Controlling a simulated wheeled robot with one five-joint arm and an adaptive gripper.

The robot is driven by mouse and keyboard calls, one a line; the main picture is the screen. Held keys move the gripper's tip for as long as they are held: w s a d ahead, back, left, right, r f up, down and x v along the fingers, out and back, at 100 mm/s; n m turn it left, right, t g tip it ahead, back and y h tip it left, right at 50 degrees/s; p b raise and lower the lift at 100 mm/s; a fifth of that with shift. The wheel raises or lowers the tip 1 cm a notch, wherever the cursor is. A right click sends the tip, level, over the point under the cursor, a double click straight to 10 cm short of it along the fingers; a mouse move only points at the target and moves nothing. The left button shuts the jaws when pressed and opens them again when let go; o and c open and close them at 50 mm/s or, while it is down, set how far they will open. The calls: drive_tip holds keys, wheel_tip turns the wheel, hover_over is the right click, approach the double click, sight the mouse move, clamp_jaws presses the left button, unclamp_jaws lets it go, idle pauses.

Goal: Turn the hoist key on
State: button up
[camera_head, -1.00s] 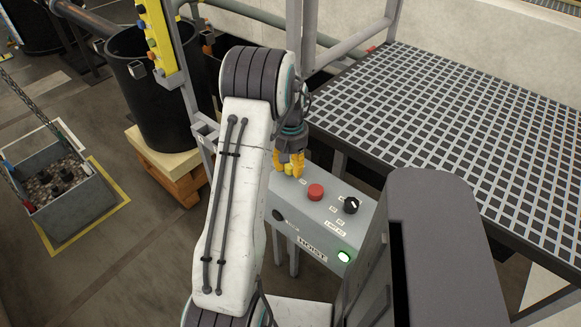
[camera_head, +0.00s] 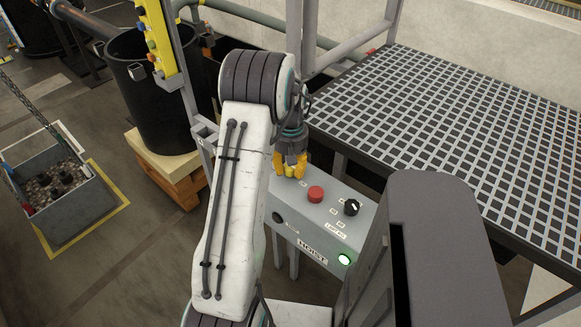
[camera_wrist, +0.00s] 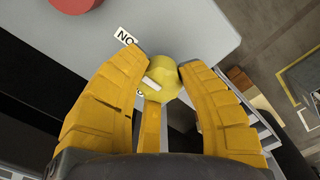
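The grey control box labelled HOIST (camera_head: 345,224) stands right of my arm in the head view. A yellow knob (camera_head: 290,171), which I take for the hoist key, sits on its top face at the far left end. My gripper (camera_head: 289,163) points down over it with its yellow fingers around it. In the wrist view the round yellow knob (camera_wrist: 163,78) lies between the two fingertips (camera_wrist: 164,64), which look in contact with its sides. A short white mark shows on the knob. The printed labels beside it are partly hidden by the fingers.
The box also has a red button (camera_head: 315,194), a black selector (camera_head: 351,207) and a lit green lamp (camera_head: 344,259). A raised grating platform (camera_head: 460,130) is close on the right. A black bin (camera_head: 160,95) and a chained gravel crate (camera_head: 75,212) stand left.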

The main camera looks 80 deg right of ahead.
drive_tip(key=o, duration=0.5)
wheel_tip(320, 180, up, 12)
idle(0.6)
idle(0.9)
